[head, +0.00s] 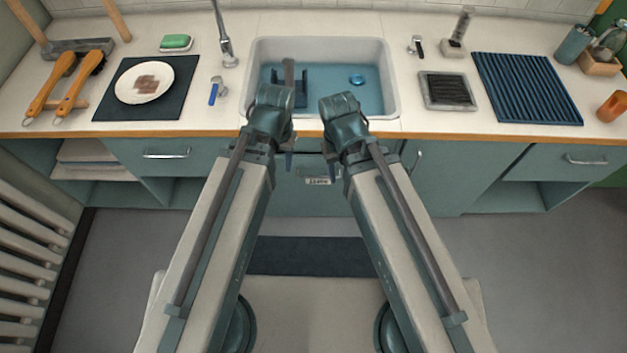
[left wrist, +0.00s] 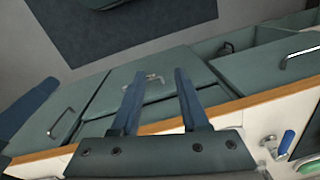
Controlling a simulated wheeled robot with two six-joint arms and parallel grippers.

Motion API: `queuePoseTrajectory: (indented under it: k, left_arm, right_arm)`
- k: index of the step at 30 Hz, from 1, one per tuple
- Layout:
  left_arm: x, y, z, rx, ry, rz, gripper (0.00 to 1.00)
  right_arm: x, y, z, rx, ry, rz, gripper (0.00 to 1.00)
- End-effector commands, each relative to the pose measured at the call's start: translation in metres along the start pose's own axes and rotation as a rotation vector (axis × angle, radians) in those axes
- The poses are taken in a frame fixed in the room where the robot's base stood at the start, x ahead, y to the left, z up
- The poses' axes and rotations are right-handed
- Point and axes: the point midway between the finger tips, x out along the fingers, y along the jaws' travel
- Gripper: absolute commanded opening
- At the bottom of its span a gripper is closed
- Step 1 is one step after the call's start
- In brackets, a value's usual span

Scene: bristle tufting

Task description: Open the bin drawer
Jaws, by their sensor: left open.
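The bin drawer (head: 300,200) is the teal front below the sink, with a pale label and handle area at its middle. In the left wrist view the drawer front (left wrist: 115,90) carries a small metal bar handle (left wrist: 150,79). My left gripper (head: 289,160) points down in front of the counter edge. In its wrist view the two fingers of the left gripper (left wrist: 160,74) are apart, with the handle showing between their tips; I cannot tell if they touch it. My right gripper (head: 331,168) hangs beside it; its fingers are mostly hidden by its wrist.
The counter's wooden edge (head: 450,136) runs close by both wrists. The sink (head: 385,75) is behind them. A drawer (head: 150,148) with a bar handle is at left, above an open compartment. A dark mat (head: 310,257) lies on the floor before the bin drawer.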

Motion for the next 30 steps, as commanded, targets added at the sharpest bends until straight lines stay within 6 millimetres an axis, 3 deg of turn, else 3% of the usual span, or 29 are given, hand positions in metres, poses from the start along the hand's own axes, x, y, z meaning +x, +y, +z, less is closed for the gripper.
queuePoseTrajectory:
  k: [1,10,15,24,30]
  left_arm:
    - [0.019,-0.003,-0.002,-0.009,0.004,0.003,0.45]
    - [0.103,-0.028,-0.023,0.004,0.051,0.023,0.45]
    - [0.143,-0.027,-0.050,0.210,0.096,0.015,0.45]
    - [0.146,0.026,-0.102,0.902,0.158,-0.056,0.45]
    - [0.142,0.059,-0.120,1.246,0.175,-0.106,0.45]
  right_arm:
    - [0.018,-0.002,-0.001,0.000,0.000,0.000,0.50]
    - [0.101,-0.010,-0.006,0.000,0.000,0.000,0.50]
    - [0.142,-0.013,-0.008,-0.001,0.000,0.000,0.50]
    - [0.149,-0.014,-0.009,-0.001,0.000,0.000,0.50]
    - [0.149,-0.014,-0.009,-0.001,0.000,0.000,0.50]
